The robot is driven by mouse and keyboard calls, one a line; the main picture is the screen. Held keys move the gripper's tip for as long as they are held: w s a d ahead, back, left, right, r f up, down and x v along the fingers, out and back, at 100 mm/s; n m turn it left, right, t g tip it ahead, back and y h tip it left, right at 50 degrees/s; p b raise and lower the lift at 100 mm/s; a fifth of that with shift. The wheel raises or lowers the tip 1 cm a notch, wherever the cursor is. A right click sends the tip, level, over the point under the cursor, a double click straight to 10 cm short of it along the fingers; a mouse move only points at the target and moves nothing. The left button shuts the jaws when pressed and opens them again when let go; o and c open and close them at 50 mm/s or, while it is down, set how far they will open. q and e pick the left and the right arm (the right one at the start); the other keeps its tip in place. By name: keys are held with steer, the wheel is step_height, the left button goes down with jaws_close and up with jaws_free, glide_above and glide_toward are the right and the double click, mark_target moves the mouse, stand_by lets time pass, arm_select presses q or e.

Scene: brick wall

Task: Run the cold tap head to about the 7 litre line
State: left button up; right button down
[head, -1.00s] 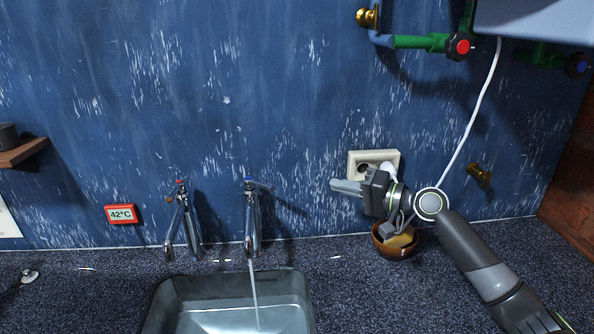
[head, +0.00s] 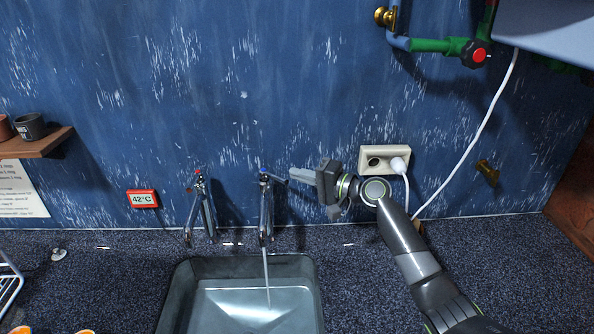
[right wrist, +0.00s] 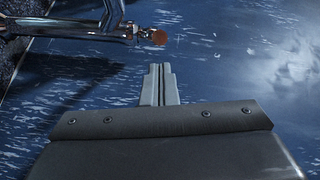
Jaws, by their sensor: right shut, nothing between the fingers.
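The cold tap (head: 265,213), chrome with a blue mark on top, runs a thin stream of water (head: 267,275) into the metal sink (head: 312,288). Its lever points right. The sink holds water; I cannot make out any litre line. My right gripper (head: 293,174) is shut and empty, its fingertips just right of the lever's end. I cannot tell in the head view whether they touch. In the right wrist view the shut fingertips (right wrist: 160,68) lie below a chrome tap lever (right wrist: 95,32) with an orange tip, with a small gap. My left gripper is out of view.
The hot tap (head: 200,208), with a red mark, stands left of the cold one. A 42°C display (head: 142,199) is on the wall. A socket with a plug (head: 385,159), a white cable (head: 480,128) and a brass fitting (head: 488,173) are at the right. A shelf (head: 38,143) is at the left.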

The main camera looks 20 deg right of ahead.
steer(key=shift+s+a+f, duration=0.1)
steer(key=shift+s+a, duration=0.3)
steer(key=shift+a, duration=0.2)
steer(key=shift+p, duration=0.3)
